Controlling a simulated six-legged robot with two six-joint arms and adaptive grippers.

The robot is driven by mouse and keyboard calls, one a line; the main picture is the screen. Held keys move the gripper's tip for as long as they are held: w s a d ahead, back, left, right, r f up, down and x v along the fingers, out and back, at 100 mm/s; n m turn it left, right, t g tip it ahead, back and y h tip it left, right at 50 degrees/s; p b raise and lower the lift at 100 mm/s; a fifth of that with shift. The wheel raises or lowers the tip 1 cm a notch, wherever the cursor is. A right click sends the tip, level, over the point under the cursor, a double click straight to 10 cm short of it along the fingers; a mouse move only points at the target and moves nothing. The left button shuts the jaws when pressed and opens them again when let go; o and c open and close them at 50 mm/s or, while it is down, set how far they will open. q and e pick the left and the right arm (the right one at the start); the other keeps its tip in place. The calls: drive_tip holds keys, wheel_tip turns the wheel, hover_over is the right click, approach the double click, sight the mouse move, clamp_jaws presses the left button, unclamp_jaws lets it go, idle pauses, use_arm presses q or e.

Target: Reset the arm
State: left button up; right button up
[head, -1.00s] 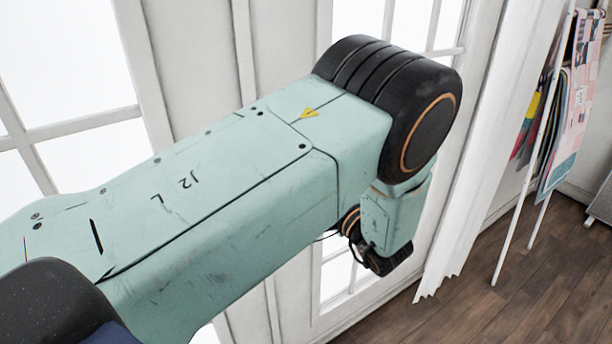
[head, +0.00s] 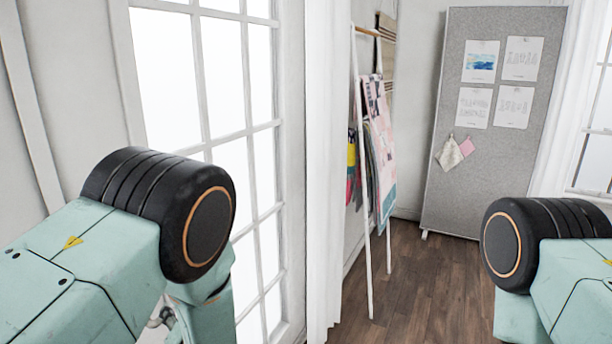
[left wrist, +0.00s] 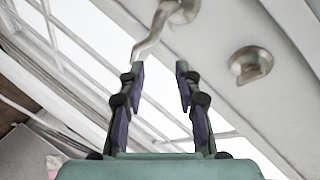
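My left gripper (left wrist: 160,78) is open in the left wrist view, with its two dark fingers apart and nothing between them. A metal lever handle (left wrist: 158,30) shows just beyond the fingertips, its end close to the left fingertip; I cannot tell whether they touch. My left arm (head: 80,260) comes in at the lower left of the head view, beside the glazed door or window (head: 230,90). My right arm (head: 575,285) shows at the lower right. The right gripper is out of view.
A round metal knob (left wrist: 250,65) sits on the white frame right of the lever. A white curtain (head: 323,170), a leaning rack (head: 366,200) with fabrics and a grey pinboard (head: 450,190) stand ahead. The wooden floor (head: 420,280) between the arms is clear.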

use_arm(q)
drive_tip(key=s+f+g+h+b, duration=0.2)
drive_tip(key=s+f+h, duration=0.3)
drive_tip(key=f, duration=0.5)
drive_tip(key=s+d+f+n+g+h+b, duration=0.1)
drive_tip(key=s+f, duration=0.4)
drive_tip(key=s, duration=0.6)
drive_tip(key=s+d+f+g+h+b, duration=0.1)
drive_tip(key=s+f+g+b, duration=0.3)
drive_tip(key=s, duration=0.7)
drive_tip(key=s+d+f+n+g+h+b, duration=0.1)
drive_tip(key=s+d+f+g+h+b, duration=0.1)
drive_tip(key=s+f, duration=0.6)
drive_tip(key=s+g+b, duration=0.1)
drive_tip(key=s+g, duration=0.1)
drive_tip(key=s, duration=0.1)
drive_tip(key=shift+s+n+g+h, duration=0.15)
drive_tip(key=shift+n+g+h, duration=0.15)
drive_tip(key=shift+a, duration=0.1)
